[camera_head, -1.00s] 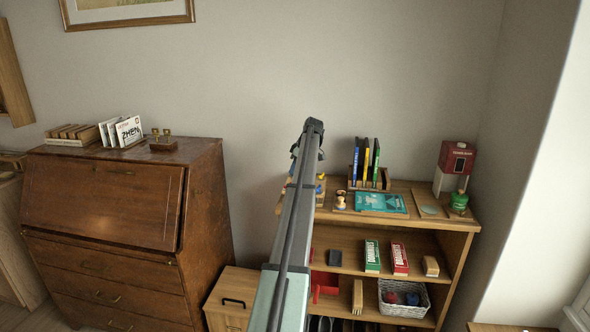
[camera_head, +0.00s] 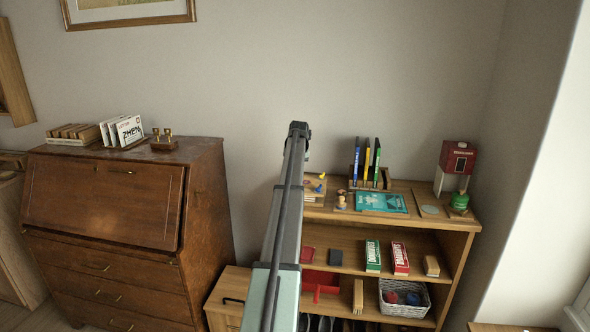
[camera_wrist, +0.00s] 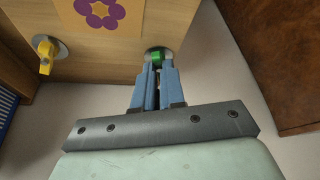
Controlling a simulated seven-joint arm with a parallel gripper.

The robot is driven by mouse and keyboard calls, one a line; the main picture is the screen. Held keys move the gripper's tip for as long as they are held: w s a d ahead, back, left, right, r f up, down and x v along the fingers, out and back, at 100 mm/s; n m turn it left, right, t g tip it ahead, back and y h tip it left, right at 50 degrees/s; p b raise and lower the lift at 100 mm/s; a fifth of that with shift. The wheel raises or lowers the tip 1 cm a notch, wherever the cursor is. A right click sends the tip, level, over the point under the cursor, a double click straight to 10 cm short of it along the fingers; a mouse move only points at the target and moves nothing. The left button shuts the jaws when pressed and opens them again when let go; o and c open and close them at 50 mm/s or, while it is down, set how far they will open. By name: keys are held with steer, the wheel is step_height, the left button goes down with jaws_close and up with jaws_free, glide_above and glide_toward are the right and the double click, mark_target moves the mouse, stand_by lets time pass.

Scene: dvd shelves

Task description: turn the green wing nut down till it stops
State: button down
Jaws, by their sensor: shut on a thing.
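The green wing nut (camera_wrist: 156,56) shows in the wrist view near the edge of a wooden board, with a grey disc under it. My gripper (camera_wrist: 157,67) is shut on it, with the two blue fingers on either side. The fingertips hide part of the nut, and I cannot tell how far down it sits. A yellow wing nut (camera_wrist: 45,54) stands on another grey disc at the left of the board (camera_wrist: 105,62). In the head view the board (camera_head: 314,196) lies at the left end of the shelf top, and my arm hides the green nut and fingertips.
A card with a purple flower (camera_wrist: 101,12) lies on the board. On the shelf top are upright DVD cases (camera_head: 366,163), a teal booklet (camera_head: 381,202), a green-topped object (camera_head: 460,200) and a red-and-white carton (camera_head: 455,167). A brown bureau (camera_head: 110,195) stands at the left.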

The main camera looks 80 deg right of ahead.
steer(key=m+g, duration=0.2)
steer(key=m, duration=0.4)
steer(key=shift+w, duration=0.15)
steer(key=shift+g, duration=0.3)
steer(key=c, duration=1.2)
jaws_free()
steer(key=v, duration=1.3)
steer(key=shift+a+r, duration=0.25)
steer(key=shift+r, duration=0.1)
steer(key=shift+w+f, duration=0.1)
